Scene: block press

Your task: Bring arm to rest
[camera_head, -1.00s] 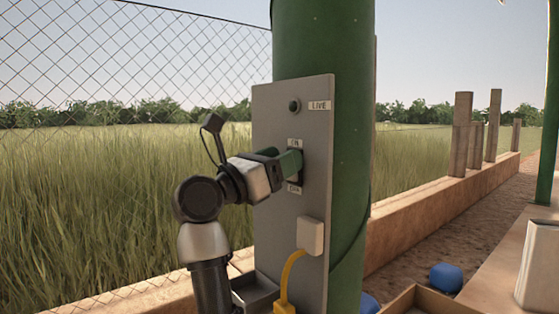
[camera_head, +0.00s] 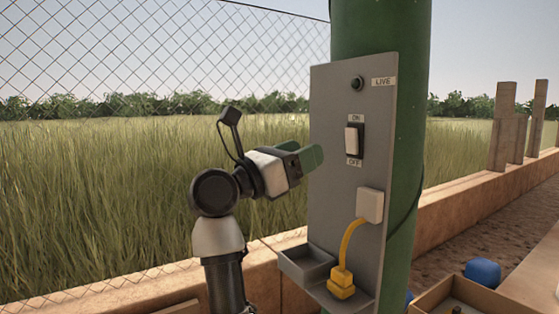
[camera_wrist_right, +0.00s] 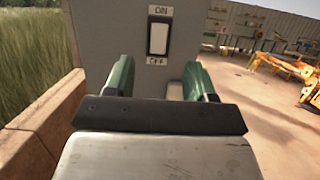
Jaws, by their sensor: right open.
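My right gripper (camera_head: 306,157) is open and empty, its green fingers just left of the grey panel and apart from the switch. Its arm rises from the bottom of the head view. In the right wrist view my right gripper (camera_wrist_right: 158,80) points at the panel with its fingers spread. The white rocker switch (camera_head: 352,140) sits between the ON and OFF labels and shows in full; it also shows in the right wrist view (camera_wrist_right: 158,39). The round lamp (camera_head: 356,83) beside the LIVE label looks dark. My left gripper is out of view.
The grey panel (camera_head: 326,190) is on a green post (camera_head: 405,150). A low wall and fence stand behind. Open air lies left of the panel.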

